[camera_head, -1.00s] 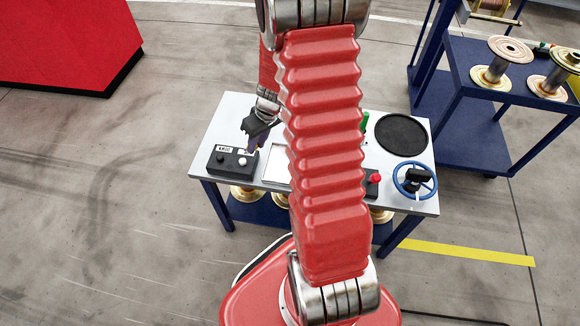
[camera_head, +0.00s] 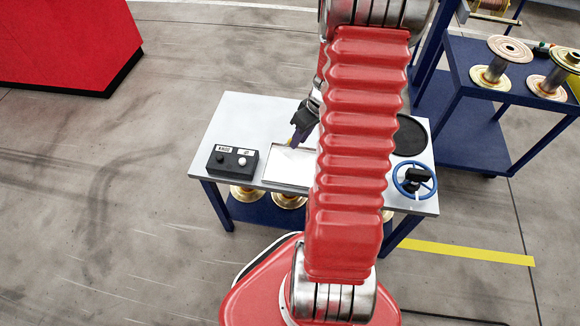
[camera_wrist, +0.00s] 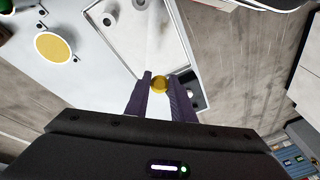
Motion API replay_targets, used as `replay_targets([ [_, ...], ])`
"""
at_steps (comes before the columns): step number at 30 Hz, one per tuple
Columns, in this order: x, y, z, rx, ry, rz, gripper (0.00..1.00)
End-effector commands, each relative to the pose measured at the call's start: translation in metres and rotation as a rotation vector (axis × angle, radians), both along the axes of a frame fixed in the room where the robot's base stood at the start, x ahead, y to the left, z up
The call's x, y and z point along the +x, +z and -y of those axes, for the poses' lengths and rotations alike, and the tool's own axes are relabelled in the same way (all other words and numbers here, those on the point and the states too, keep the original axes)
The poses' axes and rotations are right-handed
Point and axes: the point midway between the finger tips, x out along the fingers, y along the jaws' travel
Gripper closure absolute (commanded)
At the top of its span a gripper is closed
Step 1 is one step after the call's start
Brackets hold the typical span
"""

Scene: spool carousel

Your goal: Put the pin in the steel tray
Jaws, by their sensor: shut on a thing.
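The pin (camera_wrist: 159,83) shows as a yellow round end between the two purple fingers of my gripper (camera_wrist: 157,88) in the wrist view. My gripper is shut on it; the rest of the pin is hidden. The steel tray (camera_wrist: 148,58) lies beyond the fingertips in that view, with a pale, shiny floor. In the head view, my gripper (camera_head: 295,138) is at the back edge of the steel tray (camera_head: 284,178), fingers pointing down. My red arm covers the tray's right part there.
A black button box (camera_head: 232,162) stands left of the tray. A blue handwheel (camera_head: 414,180) and a black round pad (camera_head: 411,136) are at the table's right. A yellow disc (camera_wrist: 55,47) shows in the wrist view. A spool cart (camera_head: 470,115) stands at the right.

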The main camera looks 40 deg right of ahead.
Motion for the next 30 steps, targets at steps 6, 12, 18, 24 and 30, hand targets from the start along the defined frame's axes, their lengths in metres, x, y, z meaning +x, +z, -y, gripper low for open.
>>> replay_targets([
  [6, 0.0, -0.009, -0.001, 0.003, 0.001, -0.001, 1.0],
  [12, 0.0, -0.037, -0.001, 0.003, -0.001, -0.002, 1.0],
  [18, 0.0, -0.057, 0.0, 0.001, 0.0, -0.001, 1.0],
  [24, 0.001, -0.059, 0.0, 0.0, 0.0, 0.001, 1.0],
  [30, 0.0, -0.06, 0.0, 0.001, -0.001, 0.0, 1.0],
])
